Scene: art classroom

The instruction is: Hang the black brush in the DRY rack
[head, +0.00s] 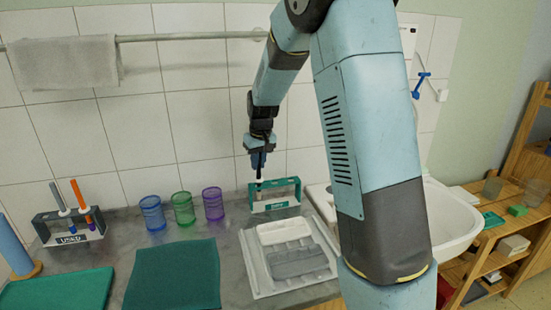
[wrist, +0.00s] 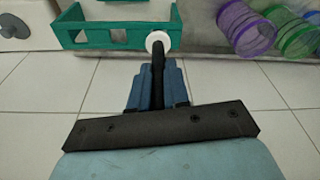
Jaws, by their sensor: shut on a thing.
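The black brush (wrist: 158,67) is held upright between the fingers of my gripper (wrist: 155,80), and a white round part shows at one end. In the head view my gripper (head: 258,160) is shut on it, just above the left end of the teal rack (head: 284,203). The teal rack also shows in the wrist view (wrist: 90,40), with the brush's white part overlapping its right end. I cannot tell whether the brush touches the rack or is in a slot. The teal rack's label is too small to read.
A dark rack (head: 50,240) labelled USED holds brushes at the left. Blue (head: 152,213), green (head: 183,208) and purple (head: 213,203) mesh cups stand between the racks. A white tray (head: 262,288) lies in front of the teal rack. A sink (head: 455,225) is at the right.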

